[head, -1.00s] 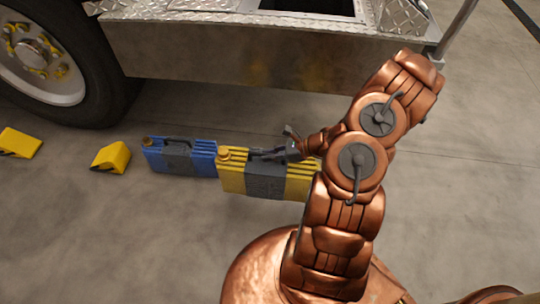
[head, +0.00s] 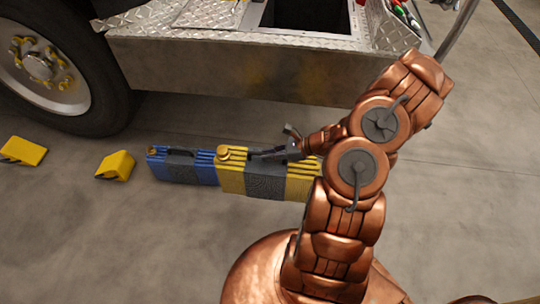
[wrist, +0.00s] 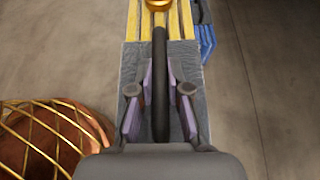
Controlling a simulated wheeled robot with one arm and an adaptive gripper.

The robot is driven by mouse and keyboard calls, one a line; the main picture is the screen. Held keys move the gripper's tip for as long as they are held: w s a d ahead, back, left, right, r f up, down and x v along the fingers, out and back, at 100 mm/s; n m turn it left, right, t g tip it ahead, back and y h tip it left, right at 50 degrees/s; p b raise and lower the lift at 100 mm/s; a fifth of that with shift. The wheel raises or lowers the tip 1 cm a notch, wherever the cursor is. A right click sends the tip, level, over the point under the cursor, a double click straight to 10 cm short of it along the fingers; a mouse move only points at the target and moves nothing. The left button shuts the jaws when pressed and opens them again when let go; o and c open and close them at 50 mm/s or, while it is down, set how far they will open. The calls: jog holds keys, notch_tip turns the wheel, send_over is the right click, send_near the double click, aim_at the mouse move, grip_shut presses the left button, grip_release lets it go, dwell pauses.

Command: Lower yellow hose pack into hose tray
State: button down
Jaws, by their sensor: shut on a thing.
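The yellow hose pack (head: 231,180) with a grey middle band is upright at floor level below the truck bumper in the head view. My gripper (head: 292,150) is at its top, shut on its dark handle. In the wrist view my gripper (wrist: 160,105) has a finger on each side of the black handle bar, above the grey band of the yellow pack (wrist: 182,22). A dark rectangular opening (head: 305,16) in the bumper deck, likely the hose tray, is at the top of the head view. Its inside is too dark to make out.
A blue pack (head: 170,168) stands close to the left of the yellow one. Yellow wheel chocks (head: 115,165) and the truck wheel (head: 45,65) are farther left. The metal bumper front (head: 230,65) stands between the packs and the opening. A post (head: 456,28) rises at the right.

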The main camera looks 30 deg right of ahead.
notch_tip(320, 180, up, 9)
jog(key=p, duration=0.5)
jog(key=shift+p, duration=0.3)
notch_tip(320, 180, up, 16)
jog(key=p, duration=1.1)
notch_tip(320, 180, up, 16)
jog(key=p, duration=1.1)
jog(key=shift+f, duration=0.1)
notch_tip(320, 180, up, 12)
jog(key=p, duration=0.5)
jog(key=shift+p, duration=0.4)
